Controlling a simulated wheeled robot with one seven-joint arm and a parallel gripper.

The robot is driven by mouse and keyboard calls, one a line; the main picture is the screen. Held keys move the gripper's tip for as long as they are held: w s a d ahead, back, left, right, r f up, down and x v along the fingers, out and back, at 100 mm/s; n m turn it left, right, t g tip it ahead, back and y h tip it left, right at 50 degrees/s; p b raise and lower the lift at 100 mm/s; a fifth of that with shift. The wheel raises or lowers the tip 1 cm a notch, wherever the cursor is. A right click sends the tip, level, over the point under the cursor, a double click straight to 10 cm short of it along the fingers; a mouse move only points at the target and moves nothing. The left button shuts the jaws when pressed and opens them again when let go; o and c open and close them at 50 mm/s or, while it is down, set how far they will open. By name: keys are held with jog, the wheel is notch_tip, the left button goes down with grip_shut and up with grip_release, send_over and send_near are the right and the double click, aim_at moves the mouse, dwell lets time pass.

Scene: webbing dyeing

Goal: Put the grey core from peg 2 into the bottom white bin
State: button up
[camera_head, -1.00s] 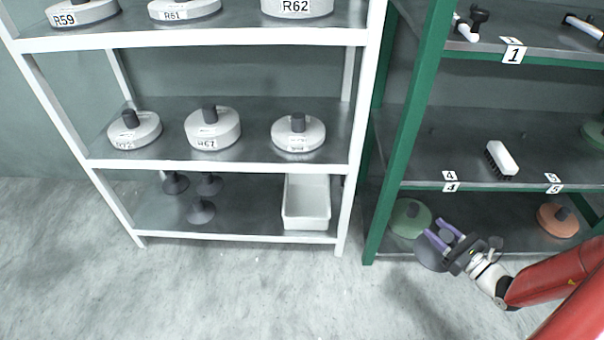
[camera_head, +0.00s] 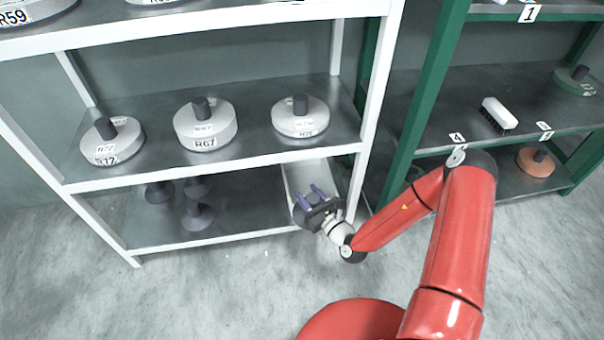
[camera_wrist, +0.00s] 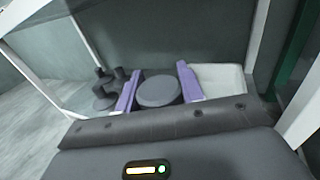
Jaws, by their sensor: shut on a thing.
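My gripper (camera_head: 309,192) is at the front of the white shelf unit's bottom level, over the front part of the white bin (camera_head: 299,170). Its purple fingers also show in the wrist view (camera_wrist: 160,72). They are shut on the grey core (camera_wrist: 159,93), whose round disc end faces the wrist camera between them. In the wrist view the white bin (camera_wrist: 222,76) lies behind and right of the core. I cannot tell whether the core is inside the rim. The gripper hides the bin's front end in the head view. No peg 2 label is readable.
Several dark grey cores (camera_head: 198,216) stand on the bottom shelf left of the bin. Labelled rolls (camera_head: 206,127) sit on the shelf above, close over the gripper. A white post (camera_head: 371,110) and a green post (camera_head: 427,90) stand right of the bin. Open floor lies in front.

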jog(key=w+a, duration=0.4)
jog(key=w, duration=1)
notch_tip(320, 180, down, 7)
jog(key=shift+w, duration=0.3)
jog(key=shift+a+b, duration=0.1)
jog(key=shift+b, duration=0.25)
jog(key=shift+f, duration=0.3)
jog(key=o, duration=1.1)
jog(key=shift+r, duration=0.15)
